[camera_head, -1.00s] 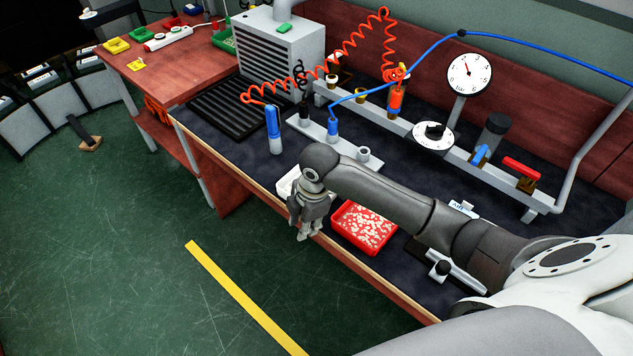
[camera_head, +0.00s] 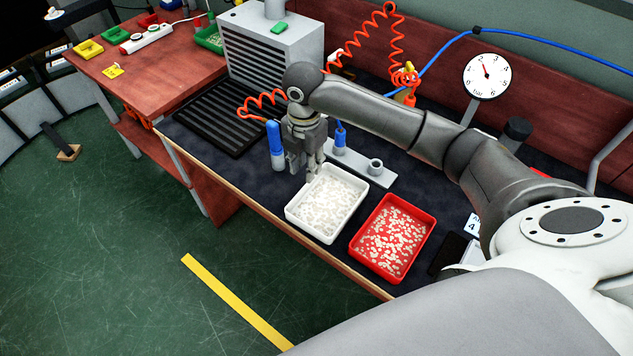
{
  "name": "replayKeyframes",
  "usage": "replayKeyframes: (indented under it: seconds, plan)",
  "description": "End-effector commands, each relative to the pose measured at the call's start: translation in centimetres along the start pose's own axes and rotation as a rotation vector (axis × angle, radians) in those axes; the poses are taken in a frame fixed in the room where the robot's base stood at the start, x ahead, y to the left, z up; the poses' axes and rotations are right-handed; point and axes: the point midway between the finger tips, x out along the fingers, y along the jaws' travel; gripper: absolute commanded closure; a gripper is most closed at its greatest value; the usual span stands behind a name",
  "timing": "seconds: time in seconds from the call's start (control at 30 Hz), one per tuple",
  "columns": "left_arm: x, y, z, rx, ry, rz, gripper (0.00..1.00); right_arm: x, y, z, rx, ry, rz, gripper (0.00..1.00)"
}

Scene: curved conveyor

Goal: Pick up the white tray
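The white tray (camera_head: 291,213) lies on the dark bench top near its front edge and holds many small pale pieces. My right gripper (camera_head: 306,176) points down at the tray's far left corner. Its fingertips are close to the rim, but I cannot tell whether they touch it. The gap between the fingers is too small to read clearly. The tray appears to rest flat on the bench. My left gripper is out of view.
A red tray (camera_head: 428,219) with similar pieces stands just right of the white tray. A blue-handled tool (camera_head: 275,146) stands upright left of my gripper. A grey holder plate (camera_head: 368,170) lies behind the white tray. A pressure gauge (camera_head: 487,74) stands further back.

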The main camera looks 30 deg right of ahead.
Motion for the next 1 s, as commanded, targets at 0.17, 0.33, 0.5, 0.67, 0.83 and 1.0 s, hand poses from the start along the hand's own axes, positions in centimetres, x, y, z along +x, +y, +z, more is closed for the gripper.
replayKeyframes:
  seconds: [0.17,0.33,0.5,0.67,0.83,1.0]
  plan:
    - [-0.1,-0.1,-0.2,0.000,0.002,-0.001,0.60,1.6,-0.1,0.2,-0.006,0.001,-0.008,0.71]
    - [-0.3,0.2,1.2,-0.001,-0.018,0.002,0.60,4.2,0.0,0.2,-0.006,0.000,-0.006,0.71]
    - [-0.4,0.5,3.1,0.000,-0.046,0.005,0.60,5.5,0.1,0.3,-0.006,-0.001,-0.004,0.71]
    - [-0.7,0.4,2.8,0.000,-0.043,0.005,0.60,6.9,0.4,0.6,-0.005,0.000,-0.007,0.71]
    - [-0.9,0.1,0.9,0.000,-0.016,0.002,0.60,9.0,0.8,1.0,-0.005,0.000,-0.006,0.71]
    - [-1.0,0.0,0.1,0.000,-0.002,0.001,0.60,10.5,0.8,1.0,-0.007,-0.002,-0.004,0.71]
